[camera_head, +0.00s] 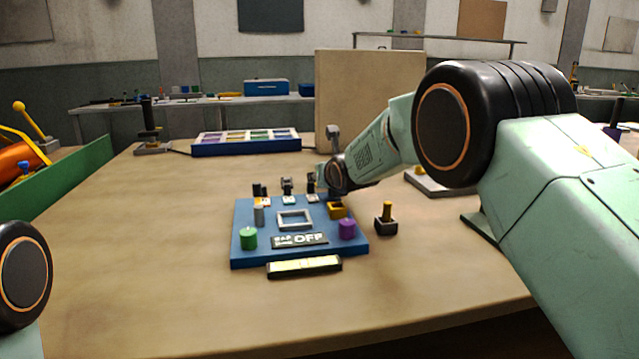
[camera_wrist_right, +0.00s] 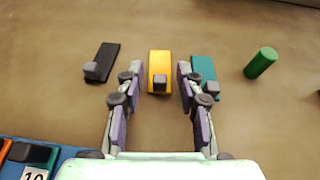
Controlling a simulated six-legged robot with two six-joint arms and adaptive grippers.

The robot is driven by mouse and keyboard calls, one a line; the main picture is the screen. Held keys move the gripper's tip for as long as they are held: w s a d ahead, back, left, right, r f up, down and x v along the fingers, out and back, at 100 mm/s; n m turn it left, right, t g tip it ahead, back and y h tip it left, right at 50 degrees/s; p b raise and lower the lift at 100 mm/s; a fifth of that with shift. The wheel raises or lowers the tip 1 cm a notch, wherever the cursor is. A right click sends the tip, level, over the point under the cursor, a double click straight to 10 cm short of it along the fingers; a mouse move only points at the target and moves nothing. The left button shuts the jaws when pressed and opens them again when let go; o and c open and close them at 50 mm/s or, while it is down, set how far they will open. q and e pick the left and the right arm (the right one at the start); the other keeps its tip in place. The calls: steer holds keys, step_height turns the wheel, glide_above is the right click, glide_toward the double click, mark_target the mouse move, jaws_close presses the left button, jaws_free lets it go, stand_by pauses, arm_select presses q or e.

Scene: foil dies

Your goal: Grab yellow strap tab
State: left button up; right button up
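The yellow strap tab (camera_wrist_right: 160,61), with a small grey block at its near end, lies on the tabletop in the right wrist view. My right gripper (camera_wrist_right: 159,78) is open, with one finger on each side of the yellow tab in the picture. Gaps show between the tab and both fingers, and nothing is held. How high the fingertips are above the table is unclear. In the head view my right wrist reaches beyond the blue board, and the yellow tab cannot be made out there. My left gripper is out of view; only part of my left arm shows.
A black tab (camera_wrist_right: 107,58) lies left and a teal tab (camera_wrist_right: 203,68) close right of the fingers. A green cylinder (camera_wrist_right: 260,62) is farther right. The blue board (camera_head: 250,215) carries several small parts. A blue-edged tray (camera_head: 245,147) stands behind.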

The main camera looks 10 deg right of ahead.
jaws_close()
step_height(320, 180, up, 10)
steer(key=p, duration=0.4)
steer(key=shift+p, duration=0.35)
